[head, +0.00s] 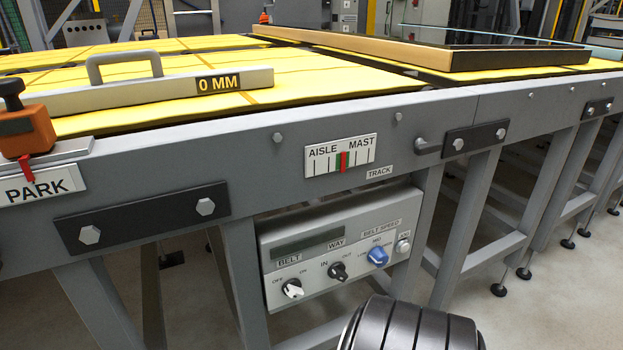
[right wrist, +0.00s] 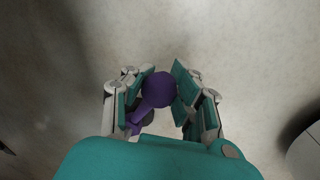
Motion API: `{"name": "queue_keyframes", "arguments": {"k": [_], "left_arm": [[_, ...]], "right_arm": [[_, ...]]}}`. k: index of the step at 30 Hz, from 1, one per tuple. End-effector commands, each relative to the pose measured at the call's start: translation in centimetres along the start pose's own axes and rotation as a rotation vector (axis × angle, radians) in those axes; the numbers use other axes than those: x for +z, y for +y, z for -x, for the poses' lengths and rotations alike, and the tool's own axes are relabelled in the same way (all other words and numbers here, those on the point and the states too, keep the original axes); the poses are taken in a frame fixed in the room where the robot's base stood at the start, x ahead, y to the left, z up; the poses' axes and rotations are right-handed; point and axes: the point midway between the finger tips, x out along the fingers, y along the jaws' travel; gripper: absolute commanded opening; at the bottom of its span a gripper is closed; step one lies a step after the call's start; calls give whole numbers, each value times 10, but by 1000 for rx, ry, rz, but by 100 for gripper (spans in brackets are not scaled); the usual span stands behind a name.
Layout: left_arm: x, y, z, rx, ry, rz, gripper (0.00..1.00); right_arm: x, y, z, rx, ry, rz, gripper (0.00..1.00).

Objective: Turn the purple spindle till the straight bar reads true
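The purple spindle (right wrist: 158,90) shows in the right wrist view as a round knob with a purple arm running to lower left. My right gripper (right wrist: 164,78) has its teal fingers closed in on both sides of the knob, seemingly touching it. The grey straight bar (head: 150,92), with a loop handle and a "0 MM" label, lies on the yellow bed in the head view. The AISLE–MAST scale (head: 340,155) on the frame shows a red pointer at a green mark near its middle. The spindle is not visible in the head view. My left gripper is in neither view.
A control box (head: 340,250) with a display and knobs hangs under the frame. An orange-brown block (head: 25,130) with a red pointer sits above the PARK label (head: 40,188). A wood-edged frame (head: 400,50) lies on the far yellow bed. Support legs stand along the right.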

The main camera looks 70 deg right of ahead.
Motion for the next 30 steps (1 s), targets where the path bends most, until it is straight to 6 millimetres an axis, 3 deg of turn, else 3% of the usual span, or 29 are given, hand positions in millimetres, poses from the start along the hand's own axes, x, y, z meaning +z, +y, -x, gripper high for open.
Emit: {"name": "queue_keyframes", "arguments": {"k": [1,8,20,30], "left_arm": [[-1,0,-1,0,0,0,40],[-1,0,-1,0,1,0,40],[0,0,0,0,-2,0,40],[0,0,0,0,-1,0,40]], "right_arm": [[-2,8,3,9,4,-4,26],[-2,4,2,5,2,-3,54],[0,2,7,2,1,-2,54],[0,3,60,4,2,2,54]]}}
